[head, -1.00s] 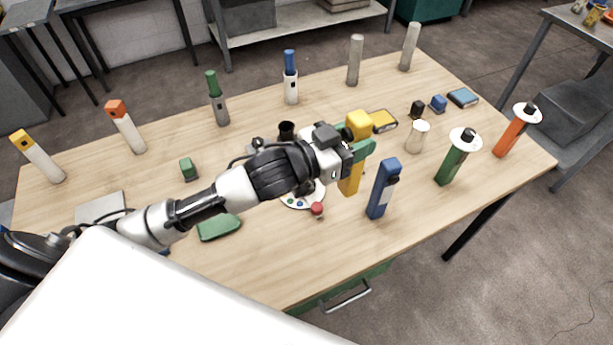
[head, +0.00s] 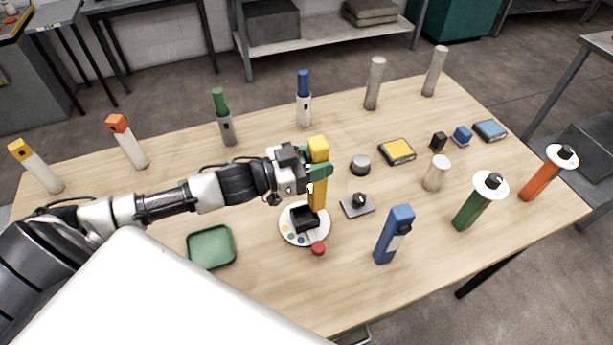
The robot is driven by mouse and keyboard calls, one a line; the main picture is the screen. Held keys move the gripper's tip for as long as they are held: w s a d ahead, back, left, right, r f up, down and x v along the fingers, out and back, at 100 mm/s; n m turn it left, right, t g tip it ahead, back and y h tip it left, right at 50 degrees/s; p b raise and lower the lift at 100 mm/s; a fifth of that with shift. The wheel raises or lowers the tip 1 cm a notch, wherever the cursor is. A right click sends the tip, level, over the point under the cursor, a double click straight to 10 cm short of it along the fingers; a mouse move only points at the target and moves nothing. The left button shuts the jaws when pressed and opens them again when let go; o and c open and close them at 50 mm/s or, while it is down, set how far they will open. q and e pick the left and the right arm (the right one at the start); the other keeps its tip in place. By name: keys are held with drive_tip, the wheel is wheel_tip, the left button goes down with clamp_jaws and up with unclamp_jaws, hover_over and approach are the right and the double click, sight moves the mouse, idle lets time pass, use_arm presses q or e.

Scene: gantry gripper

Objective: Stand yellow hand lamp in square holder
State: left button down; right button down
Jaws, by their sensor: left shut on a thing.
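The yellow hand lamp (head: 317,196) is upright in my left gripper (head: 318,172), which is shut on its upper part. The black square holder (head: 303,217) sits on a white round plate (head: 289,226) with coloured dots. The lamp's lower end is at the holder's right back side in the picture. I cannot tell whether it is inside the holder, above it or just behind it. My right gripper is not in view.
A blue lamp (head: 393,236) stands to the right, and a grey pad (head: 358,206) with a black knob lies nearer. A red knob (head: 318,248) is at the plate's front. A green tray (head: 211,247) lies left. The front right tabletop is clear.

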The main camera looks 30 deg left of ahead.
use_arm(q)
drive_tip(key=f, duration=0.1)
drive_tip(key=s+a+f, duration=0.1)
drive_tip(key=f, duration=0.1)
drive_tip(key=f+p, duration=0.1)
drive_tip(key=f, duration=0.1)
drive_tip(key=shift+s+a+f, duration=0.15)
drive_tip(key=shift+s+a, duration=0.15)
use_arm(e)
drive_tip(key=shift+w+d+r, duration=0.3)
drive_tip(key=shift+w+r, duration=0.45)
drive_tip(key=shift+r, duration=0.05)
use_arm(q)
drive_tip(key=shift+f, duration=0.15)
drive_tip(key=c, duration=0.6)
unclamp_jaws()
